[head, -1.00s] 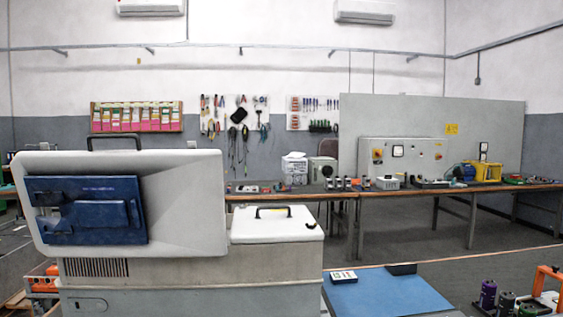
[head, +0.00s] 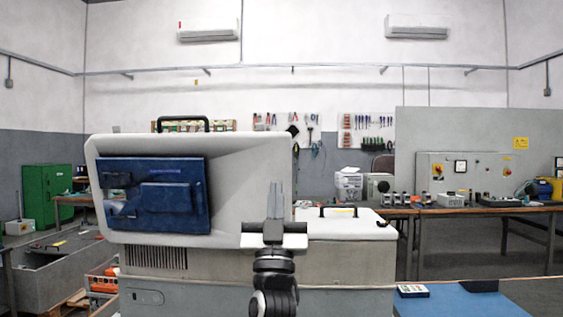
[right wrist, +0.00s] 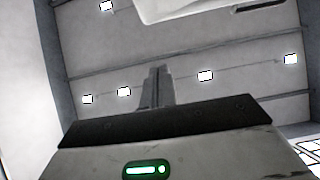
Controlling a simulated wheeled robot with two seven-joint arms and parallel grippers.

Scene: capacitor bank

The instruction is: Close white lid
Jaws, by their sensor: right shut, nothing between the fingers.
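The large white lid (head: 250,190) stands open and upright on the grey cabinet in the head view, with a black handle (head: 181,123) on its top edge and a blue panel (head: 182,194) on its inner face. My right gripper (head: 275,188) is shut and empty, pointing up in front of the lid's right part. Whether it touches the lid cannot be told. In the right wrist view its fingers (right wrist: 157,80) are together, with a white edge (right wrist: 190,8) above, probably the lid. A lower white cover (head: 345,228) with a black handle lies flat at the right. My left gripper is not in view.
The grey cabinet body (head: 200,290) fills the lower middle. A blue mat (head: 460,303) lies at the lower right. Workbenches with equipment stand behind at the right, and a green cabinet (head: 45,192) stands at the left. Open air surrounds the lid's top.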

